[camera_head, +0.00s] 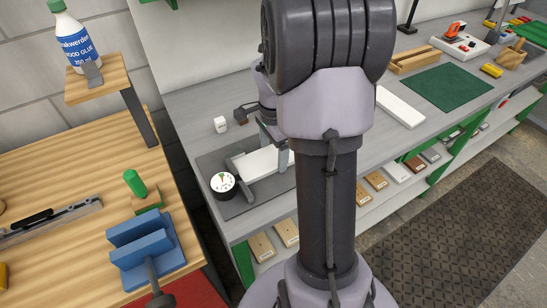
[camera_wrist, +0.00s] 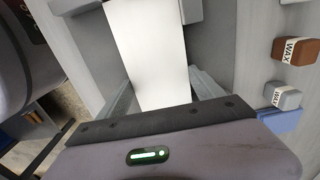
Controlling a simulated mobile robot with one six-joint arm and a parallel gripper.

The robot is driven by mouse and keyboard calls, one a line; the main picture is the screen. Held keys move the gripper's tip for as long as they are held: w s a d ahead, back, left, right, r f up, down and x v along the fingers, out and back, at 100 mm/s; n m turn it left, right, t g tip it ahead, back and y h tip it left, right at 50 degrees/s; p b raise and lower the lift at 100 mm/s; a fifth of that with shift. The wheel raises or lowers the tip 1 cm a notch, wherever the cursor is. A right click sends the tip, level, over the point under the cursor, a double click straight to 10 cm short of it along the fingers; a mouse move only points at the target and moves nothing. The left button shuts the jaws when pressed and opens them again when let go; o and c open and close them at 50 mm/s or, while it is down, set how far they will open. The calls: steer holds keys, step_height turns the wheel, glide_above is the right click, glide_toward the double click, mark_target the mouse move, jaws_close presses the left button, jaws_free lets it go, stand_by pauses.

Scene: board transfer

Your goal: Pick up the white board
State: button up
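The white board (camera_head: 262,163) lies on a dark grey mat (camera_head: 211,160) on the grey bench, next to a round dial gauge (camera_head: 223,183). In the wrist view the white board (camera_wrist: 148,50) runs away from my gripper (camera_wrist: 163,95). One finger is on each side of the board, with a narrow gap visible on both sides, so my gripper looks open around its near end. Whether the fingers reach down to board level is hard to tell.
Another white board (camera_head: 400,106) lies farther right beside a green mat (camera_head: 448,87). Wax blocks, one brown (camera_wrist: 296,51) and one grey (camera_wrist: 283,95), sit right in the wrist view. A wooden bench (camera_head: 75,165) is at left.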

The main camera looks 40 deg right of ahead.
mark_target(274, 157)
steer(key=c, duration=0.6)
steer(key=shift+o, duration=0.2)
steer(key=shift+r, duration=0.3)
steer(key=r, duration=0.1)
steer(key=r+p, duration=0.2)
steer(key=shift+s+a+r, duration=0.15)
steer(key=shift+s+r, duration=0.1)
steer(key=s+a+p, duration=0.1)
steer(key=s+a, duration=0.1)
steer(key=s, duration=0.2)
steer(key=s+a, duration=0.3)
steer(key=s, duration=0.2)
steer(key=s+a+r+p, duration=0.1)
steer(key=s+a, duration=0.1)
steer(key=s, duration=0.2)
steer(key=shift+s+a+p, duration=0.2)
steer(key=shift+a+p, duration=0.1)
steer(key=shift+p, duration=0.05)
